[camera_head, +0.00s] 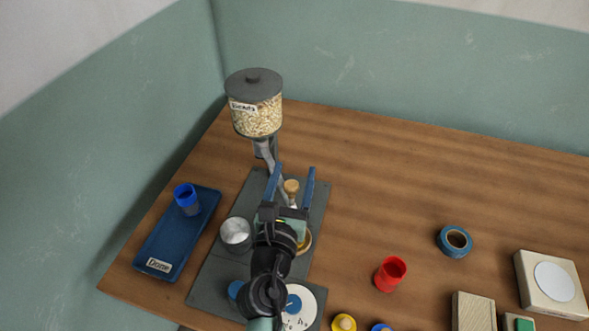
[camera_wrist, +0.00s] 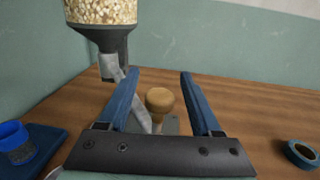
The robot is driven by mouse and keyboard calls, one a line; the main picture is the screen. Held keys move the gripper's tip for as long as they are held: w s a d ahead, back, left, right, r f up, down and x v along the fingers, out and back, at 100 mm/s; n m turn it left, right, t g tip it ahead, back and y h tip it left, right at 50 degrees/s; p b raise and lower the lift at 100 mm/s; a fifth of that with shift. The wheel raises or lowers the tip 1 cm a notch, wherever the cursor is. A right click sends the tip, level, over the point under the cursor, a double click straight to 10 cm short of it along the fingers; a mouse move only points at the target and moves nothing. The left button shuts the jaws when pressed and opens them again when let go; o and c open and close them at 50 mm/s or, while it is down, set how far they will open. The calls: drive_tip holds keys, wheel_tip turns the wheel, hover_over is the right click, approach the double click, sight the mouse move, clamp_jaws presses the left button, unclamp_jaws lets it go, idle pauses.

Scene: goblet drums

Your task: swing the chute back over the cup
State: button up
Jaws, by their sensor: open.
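The grey metal chute (camera_head: 270,160) slopes down and right from under the bead hopper; it also shows in the wrist view (camera_wrist: 111,68). Its lower end is hidden behind my gripper. A round wooden knob (camera_head: 291,186) stands beside the chute. My gripper (camera_head: 295,171) is open, its blue fingers on either side of the knob, which shows between them in the wrist view (camera_wrist: 160,100). I cannot tell whether they touch it. A grey metal cup (camera_head: 236,232) stands on the dark base plate, left of my gripper. A tan-rimmed round thing (camera_head: 306,243) is partly hidden by my gripper.
The hopper (camera_head: 257,115) labelled "Beads" rises behind my gripper. A blue tray (camera_head: 158,246) labelled "Done" holds a blue cup (camera_head: 186,197) at left. A red cup (camera_head: 390,274), blue tape (camera_head: 455,241) and pale blocks (camera_head: 474,310) are at right. The back-right table is clear.

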drive_tip(key=shift+w+d, duration=0.15)
drive_tip(key=shift+w, duration=0.4)
clamp_jaws()
idle(1.1)
